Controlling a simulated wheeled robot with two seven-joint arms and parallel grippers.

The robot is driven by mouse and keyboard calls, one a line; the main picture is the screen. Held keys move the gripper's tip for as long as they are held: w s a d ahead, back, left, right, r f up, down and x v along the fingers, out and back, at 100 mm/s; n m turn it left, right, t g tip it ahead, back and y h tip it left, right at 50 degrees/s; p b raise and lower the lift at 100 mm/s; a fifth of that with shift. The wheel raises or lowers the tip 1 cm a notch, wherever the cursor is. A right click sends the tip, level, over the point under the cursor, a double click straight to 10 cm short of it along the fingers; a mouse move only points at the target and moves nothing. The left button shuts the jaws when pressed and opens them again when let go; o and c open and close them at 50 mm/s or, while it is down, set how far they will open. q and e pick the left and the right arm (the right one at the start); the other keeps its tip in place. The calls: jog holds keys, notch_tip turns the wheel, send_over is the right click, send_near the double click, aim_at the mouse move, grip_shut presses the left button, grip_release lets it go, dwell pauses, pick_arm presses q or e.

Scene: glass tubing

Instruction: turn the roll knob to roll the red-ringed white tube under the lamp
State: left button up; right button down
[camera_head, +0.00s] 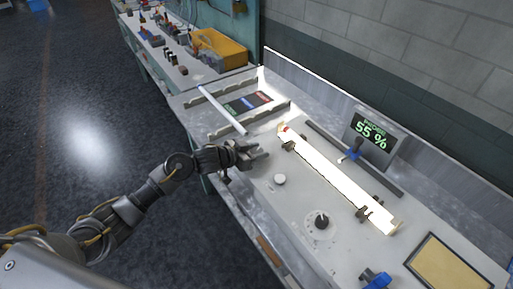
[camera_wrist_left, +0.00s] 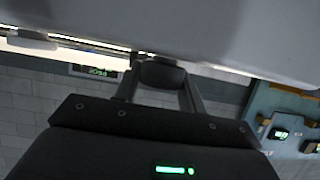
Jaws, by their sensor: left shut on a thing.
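The white tube (camera_head: 335,175) lies brightly lit along the bench panel, with a small red mark (camera_head: 285,129) at its far left end. Glare hides most of its surface. My left gripper (camera_head: 256,153) is at the bench's front edge, left of the tube and apart from it. In the left wrist view its fingers are shut on a dark rounded knob (camera_wrist_left: 160,73), which I take for the roll knob; in the head view the gripper hides it. A small display (camera_head: 371,132) behind the tube reads 55 %. My right gripper is out of view.
A white round knob (camera_head: 280,179) and a black dial (camera_head: 322,221) stand on the panel. Another white rod (camera_head: 222,110) lies on the rack at the left. A yellow bin (camera_head: 218,48) stands farther back. A blue object (camera_head: 377,280) sits near the bottom edge.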

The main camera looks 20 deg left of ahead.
pick_arm(q)
jog(key=o, duration=1)
jog(key=shift+c, duration=0.2)
jog(key=b+v, duration=0.1)
jog(key=v, duration=0.9)
jog(key=shift+s+a+b, duration=0.25)
jog(key=shift+s+b, duration=0.05)
